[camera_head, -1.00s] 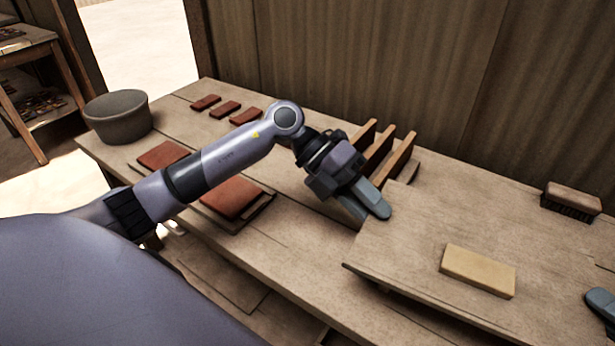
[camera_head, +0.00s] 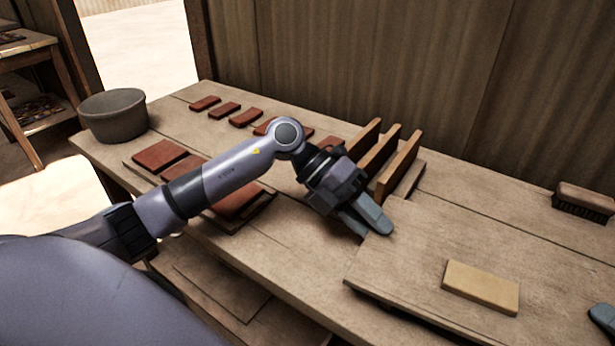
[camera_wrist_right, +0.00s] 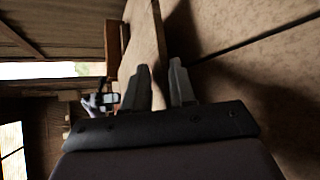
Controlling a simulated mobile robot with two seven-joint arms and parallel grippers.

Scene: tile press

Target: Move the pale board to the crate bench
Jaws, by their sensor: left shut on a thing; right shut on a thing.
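The pale board (camera_head: 430,268) is a wide flat plank at the right of the workbench in the head view, with a pale yellow block (camera_head: 482,288) lying on it. My left gripper (camera_head: 368,222) is shut on the board's left edge, near the wooden rack. My right gripper (camera_head: 604,318) shows only in part at the right border of the head view, at the board's right side. In the right wrist view, the two fingers of my right gripper (camera_wrist_right: 160,88) are on either side of the board's edge. I cannot make out the crate bench for certain.
A wooden rack (camera_head: 378,152) with upright slats stands just behind the board's left end. A brush (camera_head: 583,200) lies at the back right. Red tiles (camera_head: 160,155) and a grey tub (camera_head: 114,115) occupy the left of the workbench. A wooden wall closes off the back.

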